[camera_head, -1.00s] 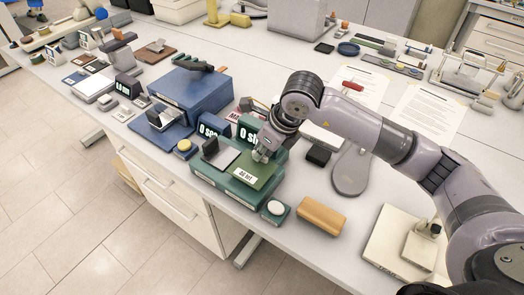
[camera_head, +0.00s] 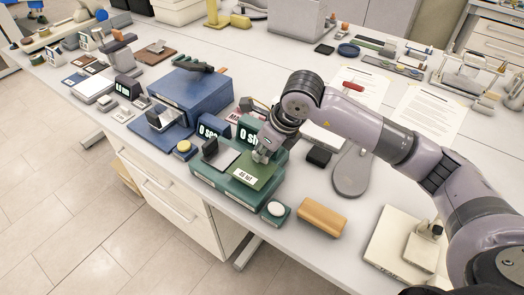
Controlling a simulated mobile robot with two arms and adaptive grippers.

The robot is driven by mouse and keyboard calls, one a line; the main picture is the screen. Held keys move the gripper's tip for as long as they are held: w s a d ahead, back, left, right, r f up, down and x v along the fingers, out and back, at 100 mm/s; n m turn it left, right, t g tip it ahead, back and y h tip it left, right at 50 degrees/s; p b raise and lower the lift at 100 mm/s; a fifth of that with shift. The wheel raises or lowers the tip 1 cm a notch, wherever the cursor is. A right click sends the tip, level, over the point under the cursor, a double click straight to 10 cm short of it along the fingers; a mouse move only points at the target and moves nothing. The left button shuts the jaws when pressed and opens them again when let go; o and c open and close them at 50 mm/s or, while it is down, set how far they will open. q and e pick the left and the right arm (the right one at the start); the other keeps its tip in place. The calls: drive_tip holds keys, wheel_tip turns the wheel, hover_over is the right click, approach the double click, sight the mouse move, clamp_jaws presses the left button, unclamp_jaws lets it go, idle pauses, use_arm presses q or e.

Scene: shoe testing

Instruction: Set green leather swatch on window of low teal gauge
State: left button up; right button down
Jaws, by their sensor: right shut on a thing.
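The low teal gauge (camera_head: 211,183) stands near the front edge of the bench, with dark displays behind it and a round white button on a small teal block (camera_head: 276,211) at its right. The green leather swatch (camera_head: 268,170), with a white label, lies flat over the right part of the gauge's top. My right gripper (camera_head: 262,155) points down at the swatch's far edge and is shut on it. I cannot tell whether the swatch touches the gauge's top. The swatch and gripper hide that part of the gauge, and I cannot make out its window. My left gripper is not in view.
A tall blue gauge (camera_head: 190,95) stands behind and left of the teal one. A tan block (camera_head: 322,217) lies to its right. A grey sole-shaped plate (camera_head: 351,175) and a small black block (camera_head: 319,156) lie beside my right arm. The bench's front edge is close.

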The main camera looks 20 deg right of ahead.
drive_tip(key=shift+f, duration=0.2)
drive_tip(key=shift+f+b, duration=0.35)
drive_tip(key=shift+b, duration=0.15)
drive_tip(key=shift+f+b, duration=0.5)
drive_tip(key=shift+b, duration=0.05)
drive_tip(key=c, duration=1.6)
unclamp_jaws()
drive_tip(key=shift+c, duration=0.2)
drive_tip(key=shift+r, duration=0.1)
drive_tip(key=v, duration=1.2)
